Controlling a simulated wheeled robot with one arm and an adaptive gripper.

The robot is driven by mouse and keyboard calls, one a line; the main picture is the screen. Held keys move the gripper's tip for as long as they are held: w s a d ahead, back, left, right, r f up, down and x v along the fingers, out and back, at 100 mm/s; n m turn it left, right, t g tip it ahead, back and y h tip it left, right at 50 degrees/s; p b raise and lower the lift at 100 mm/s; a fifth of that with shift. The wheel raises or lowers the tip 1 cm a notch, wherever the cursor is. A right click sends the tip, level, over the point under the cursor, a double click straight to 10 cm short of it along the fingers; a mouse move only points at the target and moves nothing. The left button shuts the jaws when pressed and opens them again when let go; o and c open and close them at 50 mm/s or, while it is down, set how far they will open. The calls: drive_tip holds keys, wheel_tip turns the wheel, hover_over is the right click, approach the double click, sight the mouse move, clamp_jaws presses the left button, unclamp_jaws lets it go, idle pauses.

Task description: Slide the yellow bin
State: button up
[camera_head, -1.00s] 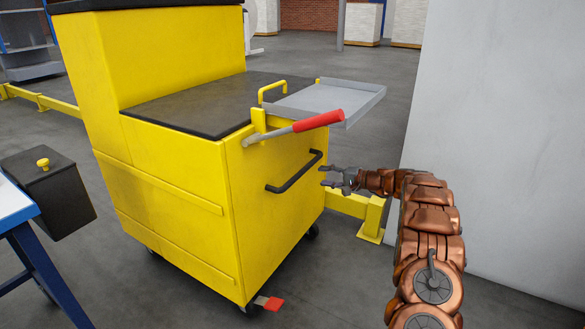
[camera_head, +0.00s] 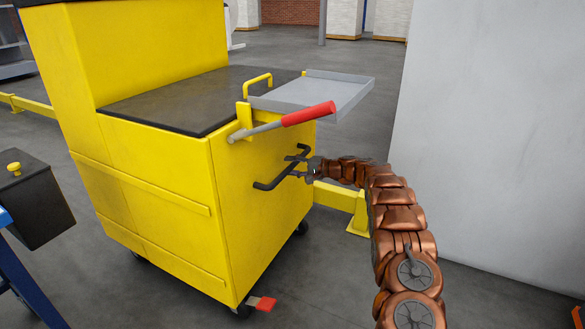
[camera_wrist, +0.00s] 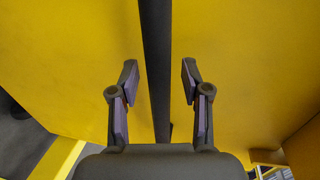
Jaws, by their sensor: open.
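The yellow bin (camera_head: 160,160) is a large wheeled cart with a dark top, standing left of centre in the head view. Its black bar handle (camera_head: 266,184) is on the side facing my arm. My gripper (camera_head: 288,167) is at the handle with its fingers open. In the wrist view, the dark handle bar (camera_wrist: 156,50) runs between the two spread fingers of my gripper (camera_wrist: 159,72), with a gap on each side. The yellow panel (camera_wrist: 240,60) fills most of the view behind it. Part of the handle is hidden by the fingers in the head view.
A red-gripped lever (camera_head: 307,114) and a grey tray (camera_head: 315,92) stick out above the handle. A red pedal (camera_head: 265,304) is low by a wheel. A pale wall (camera_head: 490,150) stands at right, with a yellow floor rail (camera_head: 338,197) behind. A black box (camera_head: 38,205) is at left.

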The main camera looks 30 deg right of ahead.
clamp_jaws()
idle(0.5)
